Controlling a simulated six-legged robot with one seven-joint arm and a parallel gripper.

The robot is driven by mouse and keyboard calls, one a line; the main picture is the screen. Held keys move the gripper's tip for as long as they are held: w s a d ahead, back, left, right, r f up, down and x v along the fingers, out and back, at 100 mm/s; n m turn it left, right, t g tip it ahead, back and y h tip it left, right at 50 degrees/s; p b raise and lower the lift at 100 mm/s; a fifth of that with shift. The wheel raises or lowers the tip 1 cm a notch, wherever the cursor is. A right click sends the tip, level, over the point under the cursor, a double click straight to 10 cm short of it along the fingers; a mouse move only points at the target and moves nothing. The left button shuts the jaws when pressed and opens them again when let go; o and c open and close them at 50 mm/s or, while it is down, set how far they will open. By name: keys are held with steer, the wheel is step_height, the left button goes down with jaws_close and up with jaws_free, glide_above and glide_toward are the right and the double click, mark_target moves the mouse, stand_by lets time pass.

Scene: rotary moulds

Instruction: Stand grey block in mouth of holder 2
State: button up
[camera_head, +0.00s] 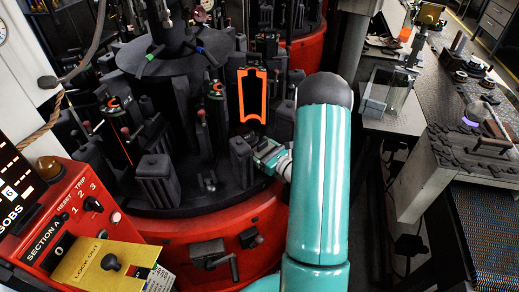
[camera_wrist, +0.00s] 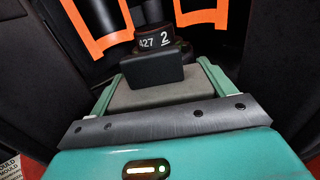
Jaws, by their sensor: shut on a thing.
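My gripper (camera_wrist: 158,88) is shut on the grey block (camera_wrist: 118,101), a flat grey face between its two pale fingers in the wrist view. A dark box-shaped part (camera_wrist: 153,74) covers the middle of that face. Just beyond is holder 2 (camera_wrist: 143,42), a dark round piece marked "427 2". In the head view my gripper (camera_head: 268,153) is at the right side of the turntable, beside a dark upright part (camera_head: 241,158). The block is too small there to make out clearly. The mouth and the block's lower end are hidden, so I cannot tell whether they touch.
An orange frame (camera_head: 242,96) stands behind my gripper, and orange edges (camera_wrist: 97,44) show close ahead in the wrist view. Dark upright parts (camera_head: 157,181) crowd the turntable on its red base (camera_head: 205,229). A red control panel (camera_head: 62,222) is at front left, a workbench (camera_head: 427,178) at right.

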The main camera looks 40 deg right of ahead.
stand_by(0.3)
steer(key=o, duration=1.5)
steer(key=shift+f, duration=0.2)
steer(key=shift+s+r, duration=0.1)
steer(key=shift+r, duration=0.05)
steer(key=v, duration=1.1)
steer(key=shift+s, duration=0.35)
